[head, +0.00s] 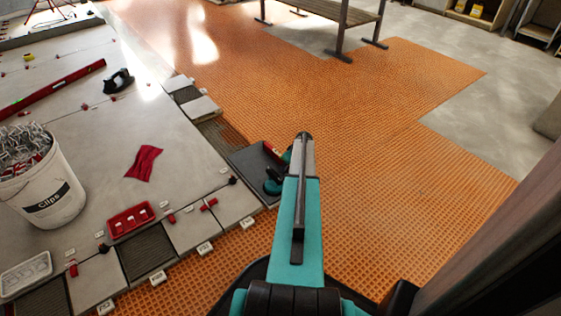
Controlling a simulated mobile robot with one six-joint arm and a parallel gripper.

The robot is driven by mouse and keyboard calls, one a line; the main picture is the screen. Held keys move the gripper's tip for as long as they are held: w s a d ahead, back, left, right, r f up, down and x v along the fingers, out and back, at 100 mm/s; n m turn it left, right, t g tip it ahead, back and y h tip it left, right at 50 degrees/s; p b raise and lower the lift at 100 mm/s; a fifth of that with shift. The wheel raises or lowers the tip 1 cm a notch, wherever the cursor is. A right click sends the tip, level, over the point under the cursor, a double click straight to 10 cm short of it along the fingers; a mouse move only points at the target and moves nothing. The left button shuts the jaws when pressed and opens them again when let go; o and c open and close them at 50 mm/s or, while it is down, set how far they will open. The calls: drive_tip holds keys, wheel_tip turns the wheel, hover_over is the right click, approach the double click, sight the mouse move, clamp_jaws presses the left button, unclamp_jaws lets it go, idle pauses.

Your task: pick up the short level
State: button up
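My arm reaches forward from the bottom middle, and its grey far end, where my gripper (304,140) is, lies over the orange mat. The fingers cannot be made out from this angle. A dark shallow tray (245,160) lies just left of it, partly hidden by my arm. In the tray is a small red bar (272,152), which may be the short level; its right part is hidden. Teal-and-black round tools (272,186) sit beside it. A long red level (52,89) lies on the pale tiles at the upper left.
A white bucket of clips (52,195), a red tray (130,221), a white tray (25,273) and a red cloth (145,163) are on the tiles. A bench (345,14) stands at the back. The orange mat (400,120) is mostly clear. A brown panel (500,245) fills the right foreground.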

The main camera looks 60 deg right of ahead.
clamp_jaws()
drive_tip(key=shift+r, duration=0.15)
drive_tip(key=shift+r+p, duration=0.65)
drive_tip(key=shift+r, duration=0.15)
drive_tip(key=shift+p+v, duration=0.85)
drive_tip(key=shift+v, duration=0.4)
drive_tip(key=s+a+p, duration=0.2)
drive_tip(key=s, duration=0.5)
drive_tip(key=s+a+p, duration=0.2)
drive_tip(key=s+a, duration=0.1)
drive_tip(key=s, duration=0.4)
drive_tip(key=shift+r, duration=0.4)
